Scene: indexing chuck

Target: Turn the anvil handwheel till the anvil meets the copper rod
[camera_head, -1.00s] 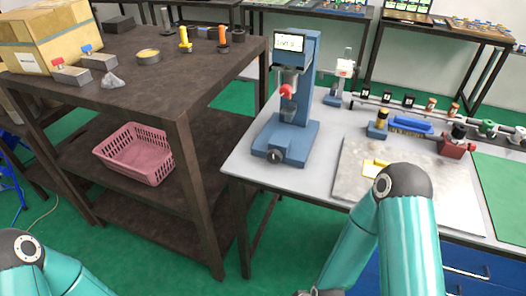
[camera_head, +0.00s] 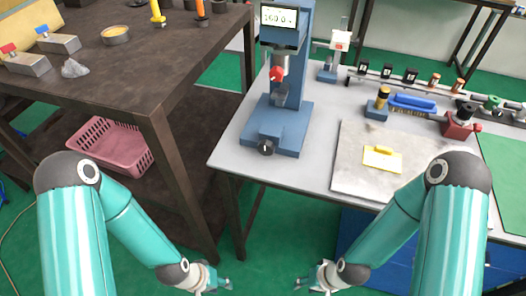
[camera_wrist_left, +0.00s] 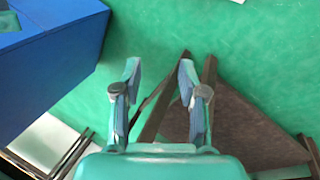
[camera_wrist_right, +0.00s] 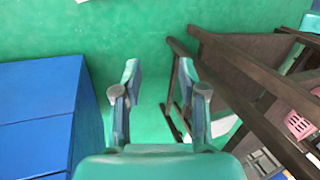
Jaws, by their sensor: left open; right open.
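A blue bench machine (camera_head: 308,70) stands upright on the grey table, with a lit display (camera_head: 279,17) at its top. A red part (camera_head: 276,74) sits on its column, above a small grey block (camera_head: 281,95). I cannot tell which part is the anvil handwheel. Several small copper-coloured pieces (camera_head: 434,80) stand on the rail at the right; I cannot single out the copper rod. My left gripper (camera_head: 226,284) and right gripper (camera_head: 298,284) are open and empty, low in front of the table.
A grey plate with a yellow piece (camera_head: 382,158) lies right of the machine. A dark shelf (camera_head: 160,90) with a pink basket (camera_head: 112,146) stands left. The floor below my grippers is clear.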

